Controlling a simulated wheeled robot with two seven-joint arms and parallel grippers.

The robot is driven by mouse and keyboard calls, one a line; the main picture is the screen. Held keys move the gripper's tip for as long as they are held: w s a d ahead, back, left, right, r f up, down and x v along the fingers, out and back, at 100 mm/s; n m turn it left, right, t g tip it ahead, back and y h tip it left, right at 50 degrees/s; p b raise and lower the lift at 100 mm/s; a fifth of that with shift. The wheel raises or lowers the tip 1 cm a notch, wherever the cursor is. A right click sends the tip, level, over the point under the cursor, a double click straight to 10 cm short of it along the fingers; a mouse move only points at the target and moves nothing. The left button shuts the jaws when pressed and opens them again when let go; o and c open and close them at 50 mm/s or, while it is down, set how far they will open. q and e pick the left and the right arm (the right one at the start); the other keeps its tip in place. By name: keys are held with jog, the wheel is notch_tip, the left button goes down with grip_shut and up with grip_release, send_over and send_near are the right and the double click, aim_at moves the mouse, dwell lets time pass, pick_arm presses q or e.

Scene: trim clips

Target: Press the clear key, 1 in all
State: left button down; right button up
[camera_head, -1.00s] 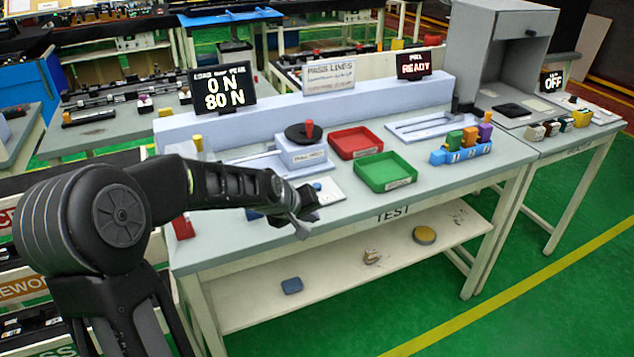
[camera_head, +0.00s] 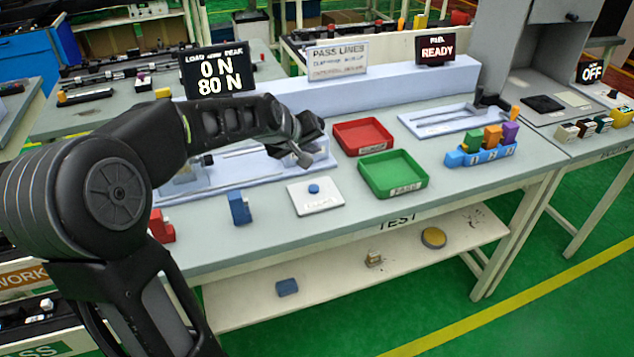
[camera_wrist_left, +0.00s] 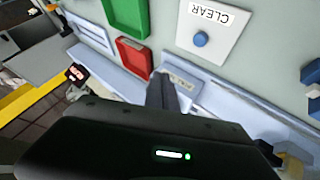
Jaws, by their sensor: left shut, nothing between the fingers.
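The clear key is a round blue button (camera_head: 314,189) on a white plate (camera_head: 322,203) at the front of the test bench. In the left wrist view the blue button (camera_wrist_left: 200,39) sits below the word CLEAR on its plate (camera_wrist_left: 225,30). My left gripper (camera_head: 306,157) is shut and empty. It is above the bench, behind the clear plate and apart from it, and hides part of the fixture there. In the left wrist view its closed fingers (camera_wrist_left: 162,95) show beside the plate. My right gripper is not in view.
A red tray (camera_head: 362,136) and a green tray (camera_head: 393,172) lie right of the plate. A blue block (camera_head: 240,207) and a red block (camera_head: 161,226) stand to its left. A display (camera_head: 221,72) reads 0 N and 80 N. A blue rack (camera_head: 482,154) holds coloured pieces.

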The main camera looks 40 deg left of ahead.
pick_arm(q)
jog(key=shift+f, duration=0.1)
jog(key=b, duration=0.5)
send_over(312, 189)
notch_tip(312, 189, down, 7)
jog(key=shift+f, duration=0.1)
jog(key=shift+f+b, duration=0.75)
jog(key=shift+b, duration=0.15)
dwell(1.2)
jog(key=shift+f+b, duration=0.4)
jog(key=shift+f, duration=0.05)
jog(key=shift+f+b, duration=0.45)
jog(key=shift+f, duration=0.05)
dwell(0.5)
jog(key=shift+r, duration=0.1)
jog(key=shift+r+p, duration=0.7)
jog(key=shift+r, duration=0.15)
